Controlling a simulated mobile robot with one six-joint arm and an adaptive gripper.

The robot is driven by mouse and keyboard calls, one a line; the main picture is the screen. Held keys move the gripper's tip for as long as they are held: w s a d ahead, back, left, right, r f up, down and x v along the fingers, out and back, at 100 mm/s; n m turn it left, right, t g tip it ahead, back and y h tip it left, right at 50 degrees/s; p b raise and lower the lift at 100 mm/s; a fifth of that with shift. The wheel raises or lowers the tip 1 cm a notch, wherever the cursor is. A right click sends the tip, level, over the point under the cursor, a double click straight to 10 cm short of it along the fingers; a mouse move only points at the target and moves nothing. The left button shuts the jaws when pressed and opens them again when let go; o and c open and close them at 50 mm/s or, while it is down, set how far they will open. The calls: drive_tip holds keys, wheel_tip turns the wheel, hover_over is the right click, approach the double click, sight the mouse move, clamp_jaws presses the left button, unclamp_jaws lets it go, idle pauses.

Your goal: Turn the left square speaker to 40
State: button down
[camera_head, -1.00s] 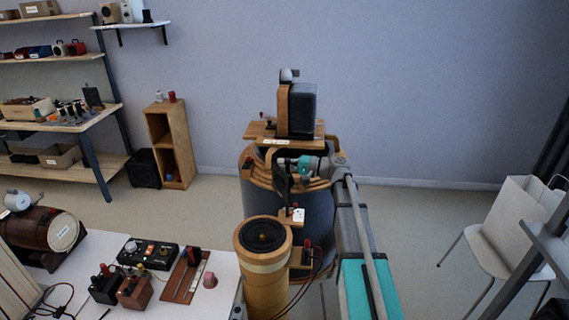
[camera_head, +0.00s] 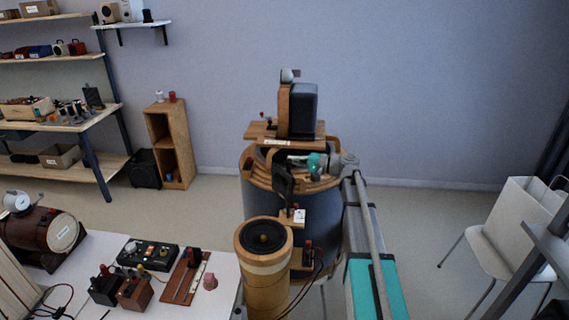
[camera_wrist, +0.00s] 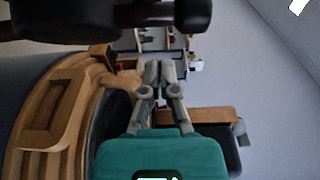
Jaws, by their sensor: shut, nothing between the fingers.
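A boxy dark grey speaker (camera_head: 303,108) with a wooden side stands on a wooden board (camera_head: 262,131) with a label, on top of a large round drum-like unit (camera_head: 322,213). No second square speaker beside it shows, and I cannot read any setting. My gripper shows in the wrist view (camera_wrist: 160,68), its grey fingers together and empty. Curved wooden rims (camera_wrist: 50,118) lie to its left. In the head view my arm reaches in from the right, its teal wrist part just below the board; the fingertips are hard to make out there.
A wooden cylinder (camera_head: 265,262) with a dark round top stands in front of the drum. A white table (camera_head: 215,300) at the left carries a control box (camera_head: 150,253), small knobbed boxes and a brown barrel (camera_head: 40,232).

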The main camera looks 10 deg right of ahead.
drive_tip(key=v, duration=0.9)
drive_tip(key=shift+w+d, duration=0.25)
drive_tip(key=shift+d, duration=0.25)
drive_tip(key=shift+a, duration=0.1)
